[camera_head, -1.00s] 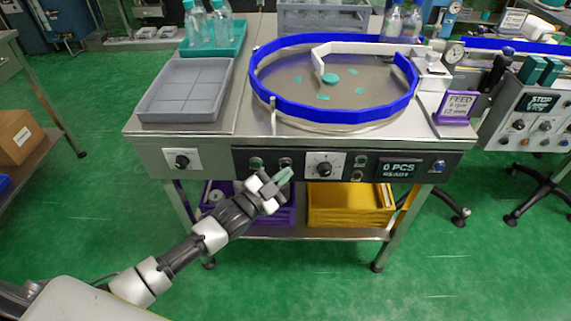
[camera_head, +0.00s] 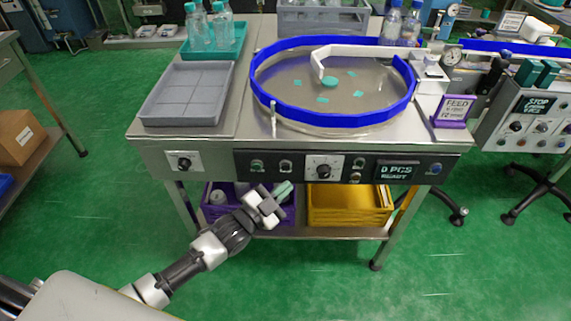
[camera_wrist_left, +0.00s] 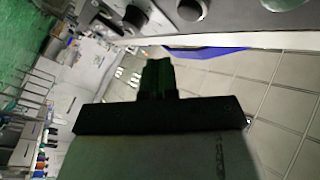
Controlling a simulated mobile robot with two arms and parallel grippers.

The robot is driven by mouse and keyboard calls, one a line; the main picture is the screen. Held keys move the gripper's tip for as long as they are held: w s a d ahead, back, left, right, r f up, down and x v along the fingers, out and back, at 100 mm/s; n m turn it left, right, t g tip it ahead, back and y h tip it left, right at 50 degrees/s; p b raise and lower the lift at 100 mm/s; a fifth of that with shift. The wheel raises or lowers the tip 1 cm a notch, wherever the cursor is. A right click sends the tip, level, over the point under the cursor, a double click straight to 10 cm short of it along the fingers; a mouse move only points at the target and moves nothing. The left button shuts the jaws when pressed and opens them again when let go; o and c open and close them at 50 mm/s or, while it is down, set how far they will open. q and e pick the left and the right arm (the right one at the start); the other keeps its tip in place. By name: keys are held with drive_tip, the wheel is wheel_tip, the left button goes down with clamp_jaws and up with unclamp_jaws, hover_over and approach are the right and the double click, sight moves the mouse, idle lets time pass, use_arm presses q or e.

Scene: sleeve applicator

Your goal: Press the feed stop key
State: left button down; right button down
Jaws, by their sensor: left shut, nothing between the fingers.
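The dark control panel (camera_head: 223,165) runs along the front of the steel feeder table. It carries a left key (camera_head: 257,166), a second key (camera_head: 286,166), a dial (camera_head: 323,171) and two small buttons (camera_head: 357,162) right of the dial. The labels are too small to read, so I cannot tell which is the feed stop key. My left gripper (camera_head: 284,189) is shut and empty, its green fingertips just below the second key, apart from the panel in the picture. In the left wrist view the shut fingers (camera_wrist_left: 158,76) point toward round controls (camera_wrist_left: 192,9) at the top edge. My right gripper is out of view.
A display (camera_head: 397,170) reads "0 PCS READY". A blue-rimmed bowl (camera_head: 285,108) and a grey tray (camera_head: 185,92) stand on the table. A purple bin (camera_head: 288,214) and a yellow bin (camera_head: 348,206) sit on the shelf below. The floor in front is clear.

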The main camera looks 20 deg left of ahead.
use_arm(q)
drive_tip(key=shift+s+d+p, duration=0.15)
drive_tip(key=shift+s, duration=0.35)
drive_tip(key=shift+s+d+p, duration=0.15)
drive_tip(key=shift+s, duration=0.35)
drive_tip(key=shift+f, duration=0.1)
drive_tip(key=s+a+f+n+g+y+p, duration=0.1)
drive_tip(key=s+a+f+n+g+y, duration=0.2)
drive_tip(key=f, duration=0.5)
drive_tip(key=s+a+f+n+g+y+p, duration=0.1)
drive_tip(key=s+a+f+g+y+p, duration=0.1)
drive_tip(key=s+f, duration=0.5)
drive_tip(key=s+a+f+n+g+y+p, duration=0.1)
drive_tip(key=s+a+f+n+g+y, duration=0.15)
drive_tip(key=f, duration=0.75)
drive_tip(key=s+f+n+g+p, duration=0.1)
drive_tip(key=s+f+g, duration=0.2)
drive_tip(key=s, duration=0.6)
drive_tip(key=s+a+f+n+g+y+p, duration=0.1)
drive_tip(key=s+f, duration=0.4)
drive_tip(key=s, duration=0.5)
drive_tip(key=s+f+n+g+y+p, duration=0.1)
drive_tip(key=s+f+g, duration=0.3)
drive_tip(key=s, duration=0.6)
drive_tip(key=shift+a+f+n+g, duration=0.2)
drive_tip(key=shift+n+g, duration=0.15)
drive_tip(key=shift+n, duration=0.3)
